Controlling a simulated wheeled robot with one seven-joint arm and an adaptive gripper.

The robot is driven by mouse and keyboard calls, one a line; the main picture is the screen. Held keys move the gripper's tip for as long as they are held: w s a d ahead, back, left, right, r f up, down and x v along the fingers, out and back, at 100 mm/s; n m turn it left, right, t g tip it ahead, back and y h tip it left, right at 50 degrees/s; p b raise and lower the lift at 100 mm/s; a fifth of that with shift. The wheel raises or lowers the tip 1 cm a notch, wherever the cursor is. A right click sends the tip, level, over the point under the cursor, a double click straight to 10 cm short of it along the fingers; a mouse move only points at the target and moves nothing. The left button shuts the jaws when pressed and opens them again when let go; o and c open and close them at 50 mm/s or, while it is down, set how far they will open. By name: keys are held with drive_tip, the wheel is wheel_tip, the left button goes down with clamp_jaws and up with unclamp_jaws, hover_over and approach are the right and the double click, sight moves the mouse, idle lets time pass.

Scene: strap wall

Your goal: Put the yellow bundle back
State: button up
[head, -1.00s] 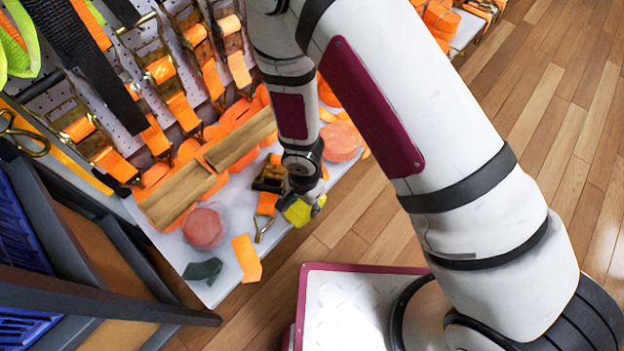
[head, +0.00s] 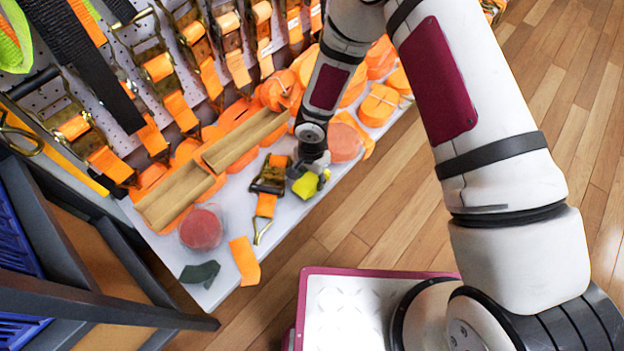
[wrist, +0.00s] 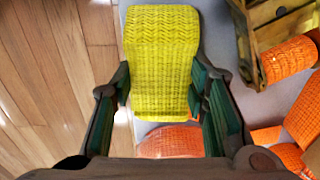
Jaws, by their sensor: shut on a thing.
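The yellow bundle (wrist: 161,60) is a folded piece of woven yellow strap. In the wrist view it lies between the two fingers of my gripper (wrist: 163,95), which are shut on its sides. In the head view the yellow bundle (head: 305,185) shows at the tip of my gripper (head: 312,178), over the front edge of the white shelf (head: 225,285). Part of the bundle is hidden by the fingers. I cannot tell whether it touches the shelf.
A ratchet buckle with orange strap (head: 270,178) lies just left of my gripper. A red roll (head: 202,228), a dark green piece (head: 200,272) and an orange strap piece (head: 244,260) lie on the shelf. Orange bundles (head: 377,104) lie farther back. Ratchet straps hang on the wall.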

sight(312, 177)
drive_tip(key=shift+f, duration=0.35)
drive_tip(key=o, duration=1.3)
drive_tip(key=shift+c, duration=0.2)
wheel_tip(312, 177, up, 12)
drive_tip(key=p, duration=0.4)
drive_tip(key=shift+r+p, duration=0.15)
drive_tip(key=shift+p, duration=0.2)
